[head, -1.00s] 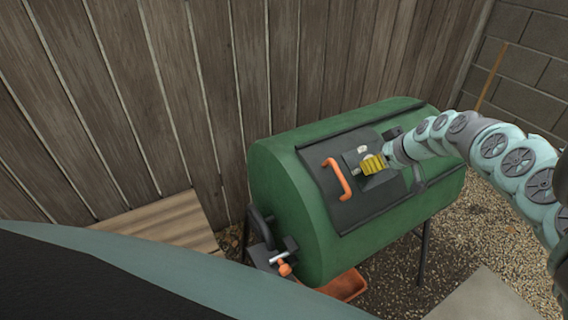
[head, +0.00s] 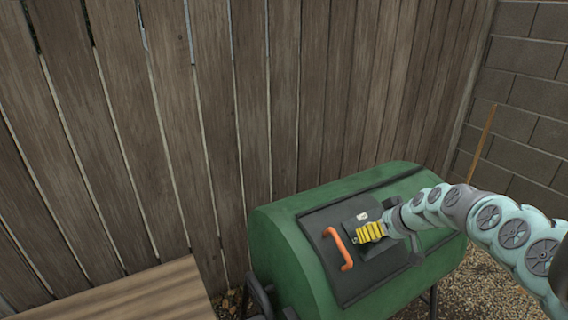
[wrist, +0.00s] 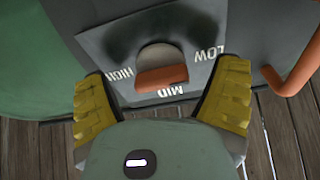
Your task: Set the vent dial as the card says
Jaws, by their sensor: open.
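The vent dial (wrist: 160,58) shows in the wrist view on a dark grey plate. It has a grey round body with an orange-red grip (wrist: 162,77) on the side toward MID. The words HIGH, MID and LOW are printed around it, at left, bottom and right. My gripper (wrist: 158,92) is open, with one yellow finger on each side of the dial and a gap at both sides. In the head view my gripper (head: 368,233) is at the panel of the green drum (head: 285,275) and hides the dial. A small whitish patch (head: 362,216) beside it is too small to read.
An orange handle (head: 338,249) stands out from the drum's dark panel, close left of my gripper; it also shows at right in the wrist view (wrist: 293,70). A wooden fence (head: 200,130) rises behind the drum, and a block wall (head: 525,100) stands at right.

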